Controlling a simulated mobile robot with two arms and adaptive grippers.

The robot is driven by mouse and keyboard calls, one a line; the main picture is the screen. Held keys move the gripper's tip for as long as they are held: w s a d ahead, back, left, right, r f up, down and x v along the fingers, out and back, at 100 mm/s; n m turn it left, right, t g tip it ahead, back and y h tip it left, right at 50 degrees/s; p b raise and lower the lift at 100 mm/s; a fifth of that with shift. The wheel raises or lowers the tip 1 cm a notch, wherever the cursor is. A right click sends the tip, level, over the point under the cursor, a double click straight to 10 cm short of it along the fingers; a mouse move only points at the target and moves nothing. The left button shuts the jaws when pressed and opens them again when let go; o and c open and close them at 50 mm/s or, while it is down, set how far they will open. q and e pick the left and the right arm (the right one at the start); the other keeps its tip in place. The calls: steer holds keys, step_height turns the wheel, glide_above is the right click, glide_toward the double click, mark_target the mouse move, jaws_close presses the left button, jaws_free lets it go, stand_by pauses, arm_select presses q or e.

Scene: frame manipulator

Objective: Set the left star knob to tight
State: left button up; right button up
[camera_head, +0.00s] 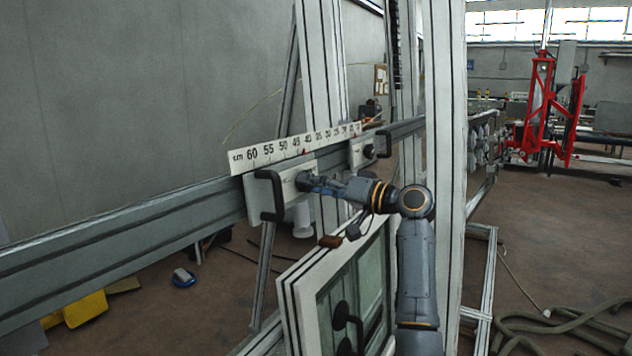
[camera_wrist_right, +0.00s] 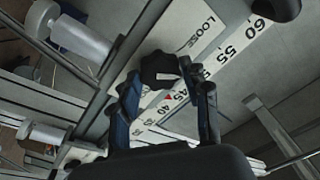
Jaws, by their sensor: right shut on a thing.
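The left star knob (camera_head: 304,180) is black and sits on a pale plate (camera_head: 290,188) on the long grey rail. In the right wrist view the dark knob (camera_wrist_right: 160,70) lies between the fingertips, and the word LOOSE is printed on the plate (camera_wrist_right: 196,32) near it. My right gripper (camera_head: 315,185) reaches the knob from the right and is shut on it; its blue-grey fingers also show in the right wrist view (camera_wrist_right: 168,90). The fingers partly hide the knob in the head view. The knob's pointer direction cannot be read. My left gripper is out of view.
A black bracket handle (camera_head: 270,196) is left of the knob. A scale (camera_head: 285,148) runs above it. A second black knob (camera_head: 369,152) sits farther along the rail (camera_head: 120,235). A framed panel (camera_head: 300,290) with a black handle stands below my right arm.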

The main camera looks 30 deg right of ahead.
steer(key=shift+a+r+m+g+h+p, duration=0.15)
steer(key=shift+m+h+p, duration=0.3)
steer(key=shift+m+p, duration=3.15)
steer(key=shift+d+m+g+h+p, duration=0.15)
steer(key=shift+m+h+p, duration=0.35)
steer(key=shift+m+p, duration=3.1)
steer(key=shift+a+r+m+g+h+p, duration=0.15)
steer(key=shift+m+h+p, duration=0.3)
steer(key=shift+m+p, duration=3.15)
steer(key=shift+f+m+b, duration=0.15)
steer(key=shift+m+b, duration=0.3)
steer(key=shift+m, duration=0.15)
steer(key=o, duration=1.1)
steer(key=shift+o, duration=0.2)
